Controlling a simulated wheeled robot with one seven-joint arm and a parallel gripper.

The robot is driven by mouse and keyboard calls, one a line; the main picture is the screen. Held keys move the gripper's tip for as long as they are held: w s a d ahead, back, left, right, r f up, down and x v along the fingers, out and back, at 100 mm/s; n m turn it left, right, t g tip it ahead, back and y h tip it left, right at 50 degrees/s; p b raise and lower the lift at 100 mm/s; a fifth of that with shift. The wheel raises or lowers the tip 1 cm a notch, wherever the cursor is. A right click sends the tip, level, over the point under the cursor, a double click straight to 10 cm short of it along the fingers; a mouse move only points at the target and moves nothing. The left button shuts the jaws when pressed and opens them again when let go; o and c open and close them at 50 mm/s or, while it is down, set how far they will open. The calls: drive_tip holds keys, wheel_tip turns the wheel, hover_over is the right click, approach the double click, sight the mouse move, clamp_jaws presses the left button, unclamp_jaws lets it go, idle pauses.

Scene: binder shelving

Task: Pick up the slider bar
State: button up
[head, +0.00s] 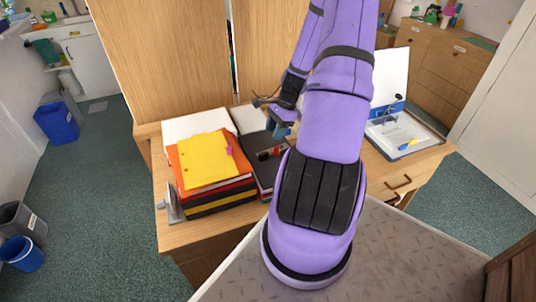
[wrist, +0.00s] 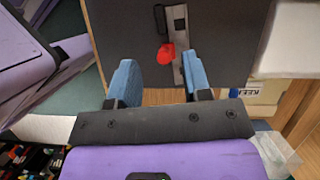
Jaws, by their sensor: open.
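A dark binder or board (wrist: 215,30) fills the upper middle of the wrist view. A grey metal strip (wrist: 177,35) lies on it with a small red piece (wrist: 166,54) at its left side; I cannot tell which of these is the slider bar. In the head view the red piece (head: 276,151) shows on the dark binder (head: 252,143). My gripper (wrist: 160,62) is open, with blue fingers apart and nothing between them. The strip and red piece lie past the fingertips, within the gap in the picture. In the head view my gripper (head: 282,122) hangs near the dark binder, partly hidden by my arm.
A stack of coloured folders (head: 215,170) with a yellow one on top stands left on the wooden desk (head: 170,235). A grey metal bookend (head: 173,203) is at its left. An open white binder (head: 398,132) lies at the desk's right. Wooden panels (head: 165,50) rise behind.

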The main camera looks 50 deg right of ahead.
sight(265, 152)
drive_tip(key=shift+x, duration=5.2)
drive_tip(key=shift+w, duration=0.1)
drive_tip(key=c, duration=0.7)
